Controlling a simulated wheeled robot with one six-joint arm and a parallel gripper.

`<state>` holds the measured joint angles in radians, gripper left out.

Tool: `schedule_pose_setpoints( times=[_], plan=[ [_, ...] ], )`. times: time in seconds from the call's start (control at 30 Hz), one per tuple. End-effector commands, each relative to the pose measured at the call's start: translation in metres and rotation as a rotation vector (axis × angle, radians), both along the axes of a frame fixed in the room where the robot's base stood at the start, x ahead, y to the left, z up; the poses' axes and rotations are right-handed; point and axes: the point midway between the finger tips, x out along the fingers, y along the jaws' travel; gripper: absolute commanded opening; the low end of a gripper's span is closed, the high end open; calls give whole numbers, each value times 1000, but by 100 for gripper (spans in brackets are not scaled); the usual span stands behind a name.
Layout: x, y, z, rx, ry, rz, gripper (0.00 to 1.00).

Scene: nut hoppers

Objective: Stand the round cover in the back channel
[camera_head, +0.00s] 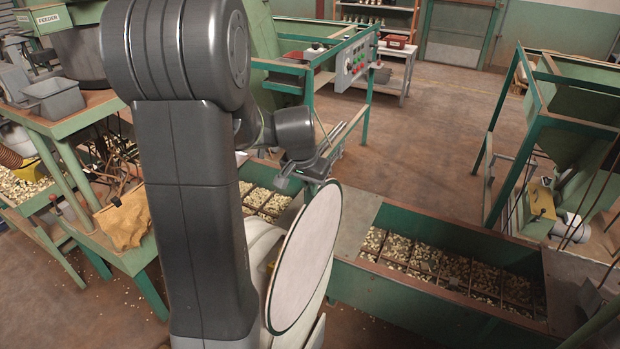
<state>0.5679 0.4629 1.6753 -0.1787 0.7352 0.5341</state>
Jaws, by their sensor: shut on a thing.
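The round cover (306,258), a pale disc with a dark rim, hangs on edge, tilted, in the middle of the view. My gripper (316,184) is at its upper edge and is shut on it. The cover is in front of a green trough (430,308) with nuts in several sections. Another section with nuts (266,203) shows behind and left of the cover. My arm and the cover hide part of this area. I cannot tell which part is the back channel, or whether the cover touches anything below.
A green bench (80,122) with a grey bin (52,100) stands at the left. A green frame with a button panel (355,58) stands behind. A green hopper frame (540,125) is at the right. The brown floor (430,130) between them is clear.

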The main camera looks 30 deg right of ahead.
Motion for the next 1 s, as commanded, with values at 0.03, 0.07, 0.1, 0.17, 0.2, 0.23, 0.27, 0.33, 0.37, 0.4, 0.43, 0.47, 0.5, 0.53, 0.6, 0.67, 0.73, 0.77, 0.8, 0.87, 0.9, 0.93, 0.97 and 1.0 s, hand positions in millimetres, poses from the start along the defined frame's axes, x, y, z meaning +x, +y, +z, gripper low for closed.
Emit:
schedule_pose_setpoints(
  times=[0.03,0.07,0.1,0.17,0.2,0.23,0.27,0.33,0.37,0.4,0.43,0.47,0.5,0.53,0.6,0.67,0.73,0.77,0.8,0.87,0.9,0.93,0.97,1.0],
  plan=[
    [0,0,-6,0,1,0,0],
    [0,0,-9,0,1,0,0],
    [0,0,-12,-1,1,1,0],
    [0,0,-17,-1,1,1,0],
    [0,0,-20,-1,1,1,0],
    [0,0,-23,-1,1,1,0],
    [0,0,-25,-1,1,1,0],
    [0,0,-31,0,0,1,0],
    [0,0,-34,0,0,1,0],
    [0,0,-39,0,0,1,0],
    [0,0,-41,0,0,1,0],
    [0,0,-44,0,0,1,0],
    [0,0,-47,0,0,1,0],
    [0,0,-50,0,0,1,0],
    [0,0,-56,-1,0,1,0],
    [0,0,-61,-1,0,1,0],
    [0,0,-67,0,0,1,0],
    [0,0,-69,0,0,0,0],
    [0,0,-73,0,0,0,0],
    [0,0,-78,0,0,0,0],
    [0,0,-81,0,0,0,0],
    [0,0,-84,0,0,0,0],
    [0,0,-86,0,0,0,0],
    [0,0,-90,0,0,0,0]
  ],
)
